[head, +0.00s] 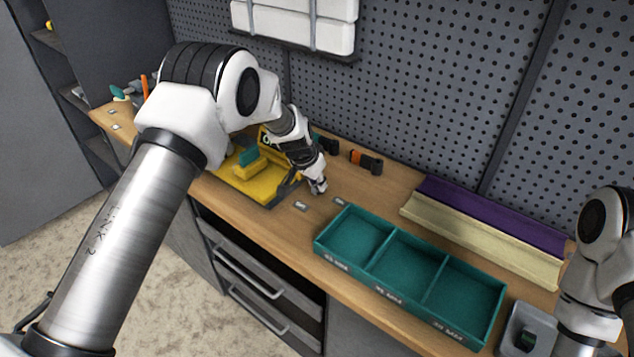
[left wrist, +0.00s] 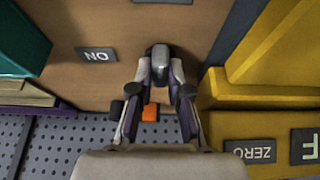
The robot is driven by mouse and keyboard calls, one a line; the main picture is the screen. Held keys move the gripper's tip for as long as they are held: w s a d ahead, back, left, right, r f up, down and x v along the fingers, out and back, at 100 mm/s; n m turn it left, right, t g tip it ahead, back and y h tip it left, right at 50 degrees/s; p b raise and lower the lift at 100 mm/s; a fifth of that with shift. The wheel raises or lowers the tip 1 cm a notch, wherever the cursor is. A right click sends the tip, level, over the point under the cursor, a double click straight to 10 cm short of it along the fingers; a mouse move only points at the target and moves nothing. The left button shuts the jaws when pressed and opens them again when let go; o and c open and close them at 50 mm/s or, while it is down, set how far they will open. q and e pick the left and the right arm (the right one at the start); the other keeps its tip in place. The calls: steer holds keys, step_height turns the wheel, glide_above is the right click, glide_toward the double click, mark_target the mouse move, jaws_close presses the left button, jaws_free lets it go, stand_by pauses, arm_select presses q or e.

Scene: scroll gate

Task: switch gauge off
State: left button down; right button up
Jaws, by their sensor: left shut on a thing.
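My left gripper (head: 318,187) is low over the bench, just right of a yellow fixture (head: 228,176). In the left wrist view its fingers are closed on a small dark grey rounded piece (left wrist: 160,51). I cannot tell whether this piece is the gauge or its switch. A plate that reads ON upside down (left wrist: 97,54) lies on the wood beside the fingers. A second plate (left wrist: 162,1) is cut off at the top edge. The yellow fixture (left wrist: 270,95) stands close on the right, near a plate reading ZERO (left wrist: 249,151). My right gripper is out of view.
A teal tray with three compartments (head: 367,263) stands right of the gripper. Purple (head: 490,212) and cream (head: 480,240) strips lie along the back. An orange and black item (head: 366,161) lies behind the gripper, near the pegboard (head: 420,90). A grey holder (head: 528,328) is at lower right.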

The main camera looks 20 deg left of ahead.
arm_select(q)
steer(key=shift+s+f, duration=0.2)
steer(key=shift+f, duration=0.1)
steer(key=c, duration=1.2)
jaws_free()
steer(key=shift+o, duration=0.4)
steer(key=shift+w, duration=0.25)
steer(key=v, duration=1.2)
